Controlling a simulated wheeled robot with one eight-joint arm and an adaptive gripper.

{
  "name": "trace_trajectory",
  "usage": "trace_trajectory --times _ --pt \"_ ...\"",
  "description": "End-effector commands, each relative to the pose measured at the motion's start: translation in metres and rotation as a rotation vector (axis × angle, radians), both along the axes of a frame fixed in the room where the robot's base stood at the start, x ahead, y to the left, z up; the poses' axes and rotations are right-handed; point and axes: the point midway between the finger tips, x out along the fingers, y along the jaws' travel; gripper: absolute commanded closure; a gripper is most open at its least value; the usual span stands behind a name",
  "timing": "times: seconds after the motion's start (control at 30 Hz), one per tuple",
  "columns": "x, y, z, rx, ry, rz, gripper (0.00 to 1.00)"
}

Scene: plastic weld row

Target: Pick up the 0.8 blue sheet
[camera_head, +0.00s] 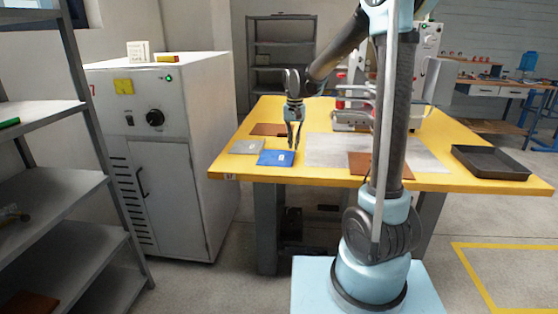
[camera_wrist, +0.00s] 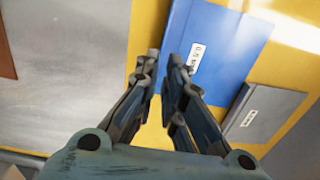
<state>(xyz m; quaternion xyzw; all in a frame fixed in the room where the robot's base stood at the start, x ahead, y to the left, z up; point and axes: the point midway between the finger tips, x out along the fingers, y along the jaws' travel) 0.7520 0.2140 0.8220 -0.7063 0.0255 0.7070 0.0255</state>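The blue sheet (camera_head: 276,158) lies flat near the front left of the yellow table, with a small white label on it. In the wrist view the blue sheet (camera_wrist: 218,40) is at the top right, its label text too blurred to read. My gripper (camera_head: 294,146) points down at the sheet's right edge. In the wrist view my gripper (camera_wrist: 164,58) has its two fingertips apart with nothing between them. The fingertips are beside the blue sheet's edge, one close to or over it. I cannot tell the exact height above the table.
A grey sheet (camera_head: 247,147) lies left of the blue one, a brown sheet (camera_head: 268,129) behind it. A pale grey mat (camera_head: 325,150) with another brown sheet (camera_head: 362,163) lies right. A black tray (camera_head: 490,162) sits at the table's right. A white cabinet (camera_head: 185,150) stands left.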

Motion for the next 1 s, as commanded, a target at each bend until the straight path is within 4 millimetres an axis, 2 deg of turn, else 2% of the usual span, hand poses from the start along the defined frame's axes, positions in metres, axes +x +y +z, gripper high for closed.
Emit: trace_trajectory --times 0.43,0.73,0.77,0.8,1.0 --pt "0.0 -0.001 -0.048 0.0 0.0 0.0 0.91" --pt "-0.001 -0.001 -0.051 0.0 0.0 0.0 0.91" --pt "-0.001 -0.001 -0.051 0.0 0.0 0.0 0.98" --pt "-0.001 -0.001 -0.051 0.0 0.0 0.0 1.0" --pt "-0.001 -0.001 -0.051 0.0 0.0 0.0 1.0"
